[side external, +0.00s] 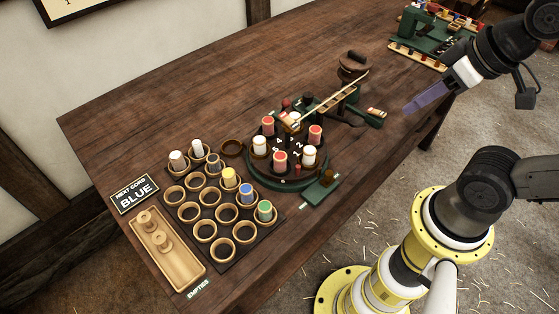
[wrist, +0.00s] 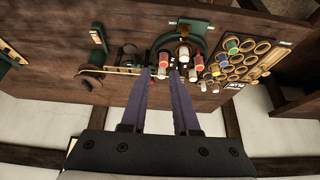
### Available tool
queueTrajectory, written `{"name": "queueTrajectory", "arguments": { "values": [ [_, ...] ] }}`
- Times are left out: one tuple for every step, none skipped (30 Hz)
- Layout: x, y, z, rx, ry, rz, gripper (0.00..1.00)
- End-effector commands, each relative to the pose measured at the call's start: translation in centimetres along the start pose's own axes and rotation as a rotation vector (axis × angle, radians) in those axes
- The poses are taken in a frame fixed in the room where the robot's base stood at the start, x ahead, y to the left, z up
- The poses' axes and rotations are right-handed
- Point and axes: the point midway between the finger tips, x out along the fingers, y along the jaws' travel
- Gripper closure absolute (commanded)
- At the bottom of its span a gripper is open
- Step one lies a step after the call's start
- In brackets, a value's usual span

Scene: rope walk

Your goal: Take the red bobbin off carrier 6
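Three red bobbins (side external: 280,160) (side external: 315,134) (side external: 267,125) stand among white bobbins (side external: 260,145) on a round dark green carrier plate (side external: 258,178). Pale numbers show on the plate, but I cannot read which carrier is 6. Red bobbins also show beyond my fingertips in the wrist view (wrist: 163,60). My gripper (side external: 408,108) is raised at the right, apart from the plate. In the wrist view its two long purple fingers (wrist: 161,76) are apart, with nothing held between them.
A rack of rings (side external: 206,230) holds white, yellow, blue and green bobbins. A wooden empties tray (side external: 185,270) holds bare spools beside a "NEXT CORD BLUE" sign (side external: 135,194). Another green machine (side external: 430,40) stands at the far end.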

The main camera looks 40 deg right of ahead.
Motion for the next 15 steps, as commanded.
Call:
{"name": "queueTrajectory", "arguments": {
  "values": [
    [0.00,0.00,0.00,0.000,0.000,0.000,0.60],
    [0.00,0.00,0.00,0.000,0.000,0.000,0.55],
    [0.00,0.00,0.00,0.000,0.000,0.000,0.48],
    [0.00,0.00,0.00,0.000,0.000,0.000,0.46],
    [0.00,0.00,0.00,0.000,0.000,0.000,0.46],
    [0.00,0.00,0.00,0.000,0.000,0.000,0.46],
    [0.00,0.00,0.00,0.000,0.000,0.000,0.46],
    [0.00,0.00,0.00,0.000,0.000,0.000,0.46],
    [0.00,0.00,0.00,0.000,0.000,0.000,0.46],
    [0.00,0.00,0.00,0.000,0.000,0.000,0.46],
    [0.00,0.00,0.00,0.000,0.000,0.000,0.46],
    [0.00,0.00,0.00,0.005,0.000,0.000,0.46],
    [-0.01,0.00,0.00,0.013,0.000,0.000,0.46],
    [-0.01,0.00,0.01,0.026,0.000,0.000,0.46],
    [-0.01,0.00,0.04,0.057,-0.002,0.000,0.46]
  ]
}}
